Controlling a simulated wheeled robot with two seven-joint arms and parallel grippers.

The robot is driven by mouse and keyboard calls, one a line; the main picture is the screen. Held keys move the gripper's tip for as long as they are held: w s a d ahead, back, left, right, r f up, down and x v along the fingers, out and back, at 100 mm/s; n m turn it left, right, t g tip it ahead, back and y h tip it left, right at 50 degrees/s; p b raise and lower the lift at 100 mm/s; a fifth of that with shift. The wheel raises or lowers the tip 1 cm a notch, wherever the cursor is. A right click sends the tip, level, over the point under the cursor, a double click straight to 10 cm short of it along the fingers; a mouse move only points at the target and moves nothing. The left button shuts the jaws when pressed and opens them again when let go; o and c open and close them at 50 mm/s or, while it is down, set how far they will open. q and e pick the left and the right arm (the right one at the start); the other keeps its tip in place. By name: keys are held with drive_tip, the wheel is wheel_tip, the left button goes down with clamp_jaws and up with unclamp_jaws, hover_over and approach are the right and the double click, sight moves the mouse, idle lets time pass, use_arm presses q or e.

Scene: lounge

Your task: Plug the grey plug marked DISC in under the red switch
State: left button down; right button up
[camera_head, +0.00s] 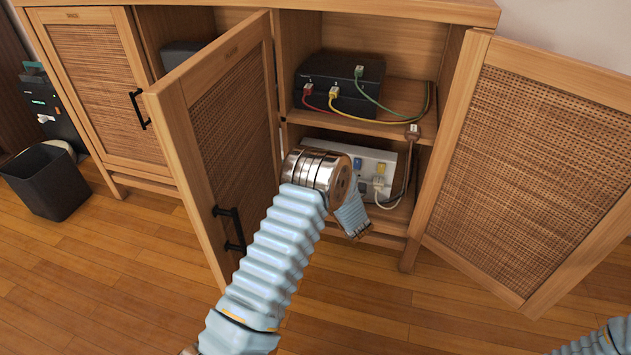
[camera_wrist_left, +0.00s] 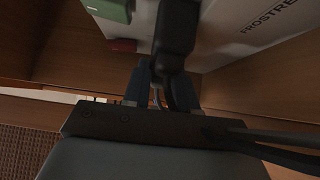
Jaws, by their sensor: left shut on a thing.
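The white power strip (camera_head: 345,158) stands on the cabinet's lower shelf, with a blue switch (camera_head: 357,163) and a yellow switch (camera_head: 380,168) showing in the head view. In the left wrist view its switch edge shows a green switch (camera_wrist_left: 110,10) and the red switch (camera_wrist_left: 124,45). My left gripper (camera_wrist_left: 161,80) is shut on a dark grey plug (camera_wrist_left: 174,42), close in front of the strip. I see no DISC mark on it. My wrist hides the fingers and the strip's left part in the head view. My right gripper is out of view.
A white plug (camera_head: 379,184) sits under the yellow switch. A black box (camera_head: 340,82) with red, yellow and green cables stands above. Open doors (camera_head: 225,130) and (camera_head: 530,160) flank the opening.

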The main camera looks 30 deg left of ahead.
use_arm(q)
drive_tip(key=shift+w, duration=0.1)
drive_tip(key=c, duration=0.8)
unclamp_jaws()
drive_tip(key=shift+v, duration=3)
